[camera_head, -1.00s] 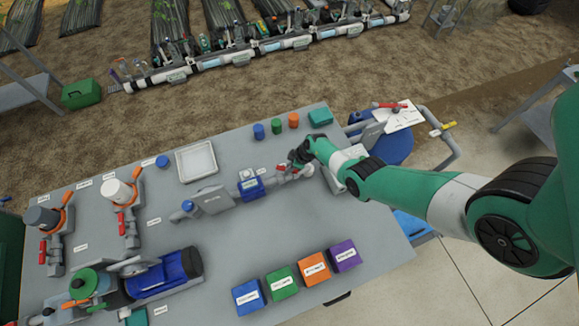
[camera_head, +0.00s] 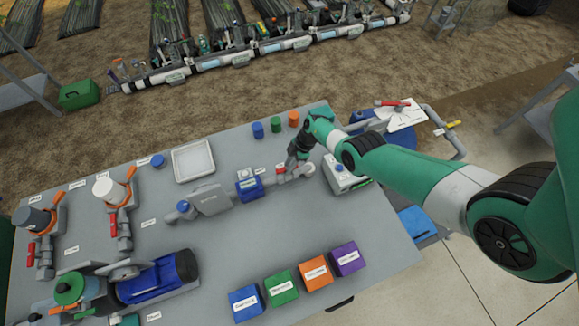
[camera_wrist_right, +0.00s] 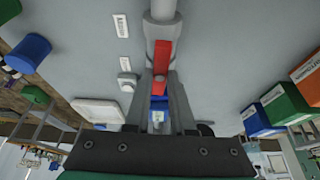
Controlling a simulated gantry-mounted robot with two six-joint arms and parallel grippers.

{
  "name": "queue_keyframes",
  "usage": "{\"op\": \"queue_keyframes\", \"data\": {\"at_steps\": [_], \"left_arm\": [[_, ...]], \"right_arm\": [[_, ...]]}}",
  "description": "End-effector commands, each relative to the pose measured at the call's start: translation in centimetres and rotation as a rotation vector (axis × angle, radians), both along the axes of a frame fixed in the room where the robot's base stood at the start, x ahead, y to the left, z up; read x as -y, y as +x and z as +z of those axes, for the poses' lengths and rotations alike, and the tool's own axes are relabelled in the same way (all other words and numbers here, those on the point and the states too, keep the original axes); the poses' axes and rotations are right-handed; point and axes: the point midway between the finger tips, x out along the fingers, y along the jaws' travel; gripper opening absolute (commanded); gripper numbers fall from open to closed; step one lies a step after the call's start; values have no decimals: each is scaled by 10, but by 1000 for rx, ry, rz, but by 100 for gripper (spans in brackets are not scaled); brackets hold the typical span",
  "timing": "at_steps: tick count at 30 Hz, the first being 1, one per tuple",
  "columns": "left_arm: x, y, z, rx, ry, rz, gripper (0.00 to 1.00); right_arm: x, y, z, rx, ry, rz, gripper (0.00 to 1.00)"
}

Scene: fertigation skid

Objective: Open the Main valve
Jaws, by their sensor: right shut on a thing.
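The valve with a red lever handle (camera_wrist_right: 162,57) sits on the grey pipe in the right wrist view. The handle lies roughly in line with the pipe there. In the head view the valve is at the right end of the pipe run (camera_head: 214,199), just right of the blue meter (camera_head: 250,188), and my gripper partly hides it. My right gripper (camera_head: 291,165) is down at this valve. In the right wrist view its two fingers (camera_wrist_right: 160,92) close around the handle's end. My left gripper is not in view.
A grey-white box (camera_head: 345,179) stands close right of the valve. Blue (camera_head: 246,303), green (camera_head: 281,289), orange (camera_head: 315,273) and purple (camera_head: 346,258) boxes line the near edge. A white tray (camera_head: 193,161) and small cups (camera_head: 275,125) are behind. The tabletop (camera_head: 270,235) between is clear.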

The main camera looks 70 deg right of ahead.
Motion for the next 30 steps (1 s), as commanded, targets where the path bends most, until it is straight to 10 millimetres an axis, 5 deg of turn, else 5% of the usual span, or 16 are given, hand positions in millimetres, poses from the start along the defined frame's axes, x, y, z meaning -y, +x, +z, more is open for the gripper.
{"op": "queue_keyframes", "data": {"at_steps": [20, 21, 25, 30], "left_arm": [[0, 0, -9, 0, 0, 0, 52], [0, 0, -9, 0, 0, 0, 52], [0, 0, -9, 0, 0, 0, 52], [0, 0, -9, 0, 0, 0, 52]], "right_arm": [[1, 0, 0, -1, -2, 85, 0], [1, 0, 0, -1, -2, 85, 26], [1, 0, 0, -1, -1, 84, 50], [1, 0, 0, -1, -1, 83, 52]]}}
